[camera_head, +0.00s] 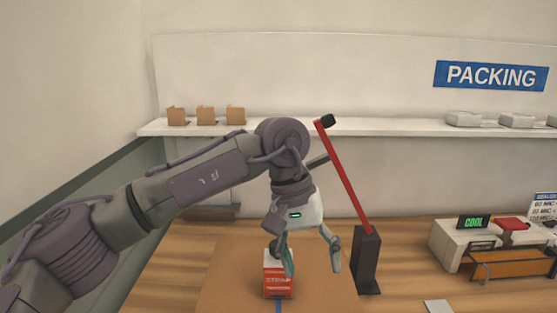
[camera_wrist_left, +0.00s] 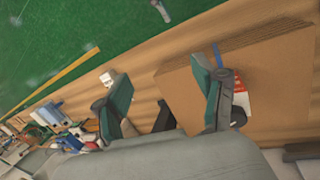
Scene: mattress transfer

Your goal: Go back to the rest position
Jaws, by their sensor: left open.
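My left arm reaches in from the left in the head view. Its gripper (camera_head: 313,268) is open, pointing down with nothing between its fingers. One finger overlaps the right edge of a red and white box (camera_head: 278,283) in the picture; I cannot tell whether they touch. The box is on a brown cardboard surface (camera_head: 222,290). In the left wrist view the two green-padded fingers (camera_wrist_left: 163,95) are spread apart, with the cardboard (camera_wrist_left: 270,85) to the right. A red and white patch (camera_wrist_left: 240,102) shows behind the right finger. My right gripper is not in view.
A red bar (camera_head: 345,180) leans from a black post (camera_head: 367,262) close to the right of my gripper. A device with a "COOL" display (camera_head: 473,222) is at the right. A white shelf (camera_head: 380,128) with small cardboard boxes (camera_head: 206,116) runs along the back wall.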

